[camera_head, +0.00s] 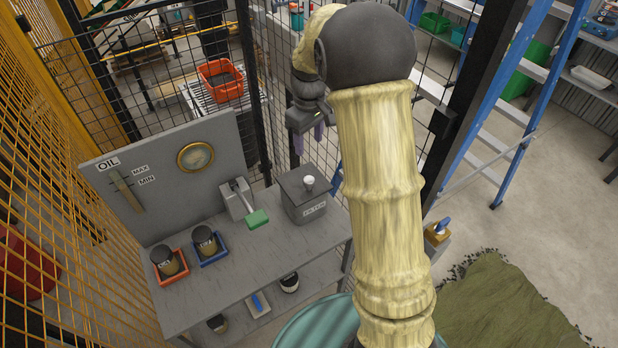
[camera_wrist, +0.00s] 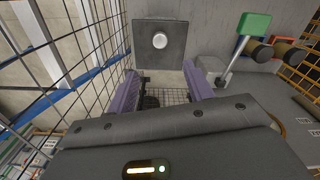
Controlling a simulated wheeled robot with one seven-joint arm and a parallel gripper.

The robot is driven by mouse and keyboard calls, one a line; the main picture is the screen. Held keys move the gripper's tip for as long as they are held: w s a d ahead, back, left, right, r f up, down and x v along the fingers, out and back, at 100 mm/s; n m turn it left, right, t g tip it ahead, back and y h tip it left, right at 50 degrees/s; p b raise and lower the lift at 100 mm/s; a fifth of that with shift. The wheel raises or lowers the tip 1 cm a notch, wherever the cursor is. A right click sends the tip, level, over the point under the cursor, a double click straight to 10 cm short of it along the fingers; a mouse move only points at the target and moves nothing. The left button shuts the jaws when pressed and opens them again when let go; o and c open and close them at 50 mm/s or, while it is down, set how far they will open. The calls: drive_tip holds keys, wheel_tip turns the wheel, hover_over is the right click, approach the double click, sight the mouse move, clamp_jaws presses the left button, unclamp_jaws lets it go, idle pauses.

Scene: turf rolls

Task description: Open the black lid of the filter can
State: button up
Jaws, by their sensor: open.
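The filter can (camera_head: 305,208) is a grey box labelled FILTER, standing at the right end of the grey workbench (camera_head: 262,262). Its dark lid (camera_head: 299,184) lies flat on top and looks closed, with a white round knob (camera_head: 309,181). In the wrist view the lid (camera_wrist: 147,50) and its white knob (camera_wrist: 160,40) show beyond the fingertips. My gripper (camera_wrist: 160,78) is open, its two purple fingers apart with nothing between them. In the head view my gripper (camera_head: 309,138) is above and behind the can, partly hidden by my arm.
A lever with a green handle (camera_head: 257,219) stands just left of the can. A panel with a gauge (camera_head: 195,157) and black wire mesh (camera_head: 262,100) stand behind.

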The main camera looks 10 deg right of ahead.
sight(309, 179)
wheel_tip(309, 179, down, 15)
drive_tip(key=p, duration=0.4)
drive_tip(key=shift+f+p, duration=0.2)
drive_tip(key=shift+p, duration=0.1)
clamp_jaws()
